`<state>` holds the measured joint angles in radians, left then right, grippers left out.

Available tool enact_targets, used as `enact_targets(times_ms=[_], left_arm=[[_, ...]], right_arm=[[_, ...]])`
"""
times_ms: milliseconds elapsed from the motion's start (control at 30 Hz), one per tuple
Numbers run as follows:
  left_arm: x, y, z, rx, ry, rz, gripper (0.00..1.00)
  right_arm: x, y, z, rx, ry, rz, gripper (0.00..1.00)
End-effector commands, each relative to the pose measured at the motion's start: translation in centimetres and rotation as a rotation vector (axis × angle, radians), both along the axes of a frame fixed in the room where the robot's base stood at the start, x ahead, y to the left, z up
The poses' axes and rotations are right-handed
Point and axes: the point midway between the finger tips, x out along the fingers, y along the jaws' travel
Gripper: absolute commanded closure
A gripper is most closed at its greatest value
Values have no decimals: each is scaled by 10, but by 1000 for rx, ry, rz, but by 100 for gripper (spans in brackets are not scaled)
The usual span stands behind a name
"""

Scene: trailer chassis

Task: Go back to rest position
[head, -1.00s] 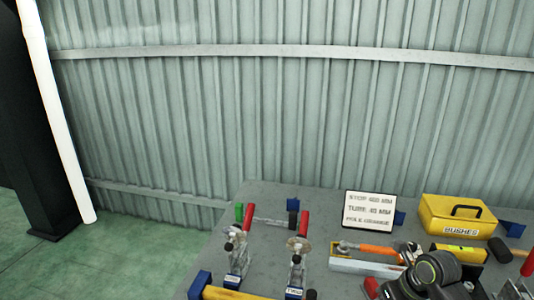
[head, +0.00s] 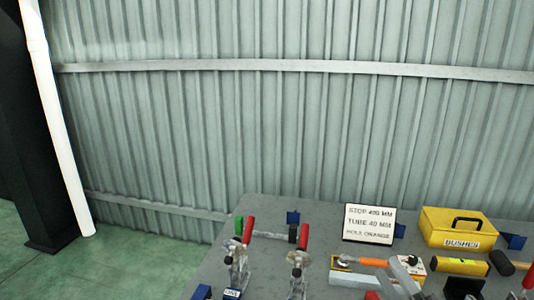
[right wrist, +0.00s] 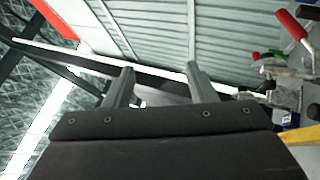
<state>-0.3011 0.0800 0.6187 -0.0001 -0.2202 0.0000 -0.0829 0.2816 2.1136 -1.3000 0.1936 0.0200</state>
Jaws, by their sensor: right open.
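My right gripper (head: 402,276) shows at the lower right of the head view, in front of the grey bench (head: 268,208). Its grey fingers also show in the right wrist view (right wrist: 158,84), spread apart with nothing between them. Behind them in that view are the corrugated wall and dark beams. My left gripper is not in view.
Two red-handled toggle clamps (head: 239,258) (head: 299,262) stand on the bench. The floor at left is clear.

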Motion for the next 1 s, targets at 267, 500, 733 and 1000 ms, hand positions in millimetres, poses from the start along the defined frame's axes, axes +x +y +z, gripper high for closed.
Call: enact_targets(times_ms=[267, 500, 733, 1000], left_arm=[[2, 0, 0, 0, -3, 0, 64], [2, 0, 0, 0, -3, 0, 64], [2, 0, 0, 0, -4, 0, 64], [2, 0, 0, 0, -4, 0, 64]], right_arm=[[-34, -88, -35, 571, 189, -329, 49], [-87, -129, -116, 989, 495, -617, 49], [-162, -118, -196, 1280, 882, -859, 49], [-241, -76, -241, 1431, 1281, -1031, 49]])
